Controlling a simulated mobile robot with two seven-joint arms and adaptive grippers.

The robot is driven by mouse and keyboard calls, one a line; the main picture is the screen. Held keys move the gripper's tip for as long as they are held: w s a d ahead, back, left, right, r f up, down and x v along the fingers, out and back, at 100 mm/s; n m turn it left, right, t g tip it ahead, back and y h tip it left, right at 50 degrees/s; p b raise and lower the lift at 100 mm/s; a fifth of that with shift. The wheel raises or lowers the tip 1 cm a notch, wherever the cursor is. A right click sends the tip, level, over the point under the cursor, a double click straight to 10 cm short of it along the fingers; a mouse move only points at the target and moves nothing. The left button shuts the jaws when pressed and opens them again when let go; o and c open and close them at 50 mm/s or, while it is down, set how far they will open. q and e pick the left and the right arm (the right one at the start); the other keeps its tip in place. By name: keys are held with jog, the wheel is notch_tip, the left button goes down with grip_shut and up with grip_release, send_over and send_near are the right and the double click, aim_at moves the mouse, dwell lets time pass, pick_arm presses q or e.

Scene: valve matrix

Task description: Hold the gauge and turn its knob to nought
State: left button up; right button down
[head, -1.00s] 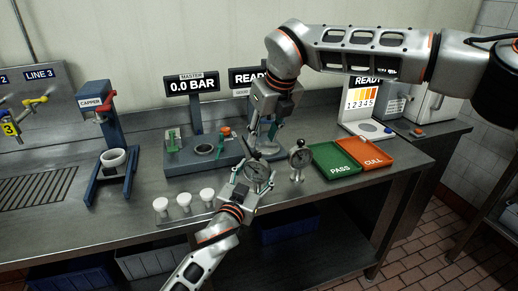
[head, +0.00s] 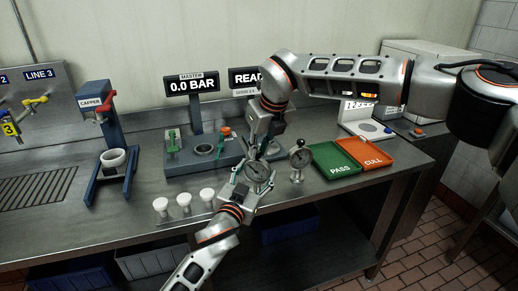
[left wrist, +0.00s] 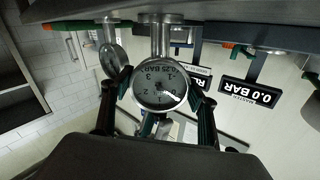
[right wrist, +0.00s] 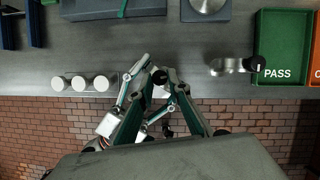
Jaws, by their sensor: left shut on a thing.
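My left gripper (head: 254,180) is shut on a round steel gauge (head: 260,170) and holds it upright at the bench's front part. The gauge's dial faces the left wrist camera (left wrist: 160,88), where it appears upside down with a pale pointer off to one side; its exact reading is too small to tell. My right gripper (head: 254,152) is right above the held gauge, pointing down. In the right wrist view its fingertips (right wrist: 161,76) are close together around the gauge's top, with something dark between them. The knob is mostly hidden, and I cannot tell whether they grip it.
A second gauge with a black knob (head: 299,153) stands just right of the held one. Green PASS (head: 338,172) and orange CULL (head: 375,150) trays lie further right. Three white caps (head: 184,199) stand at left. The MASTER display (head: 192,85) behind reads 0.0 BAR.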

jog(key=shift+n, duration=0.3)
jog(key=n, duration=0.2)
jog(key=n+g+y, duration=0.1)
jog(key=n, duration=0.1)
jog(key=shift+w+d+y, duration=0.15)
jog(key=shift+d+y, duration=0.05)
jog(key=shift+y, duration=0.1)
jog(key=shift+w+d+n+g+y, duration=0.15)
jog(key=shift+n+g, duration=0.2)
jog(key=shift+n, duration=0.65)
jog(key=shift+a+n+g+y, duration=0.15)
jog(key=shift+n+g, duration=0.2)
jog(key=shift+n, duration=0.65)
jog(key=shift+d, duration=0.1)
jog(key=c, duration=1.9)
grip_release()
jog(key=shift+r, duration=0.1)
jog(key=v, duration=1.2)
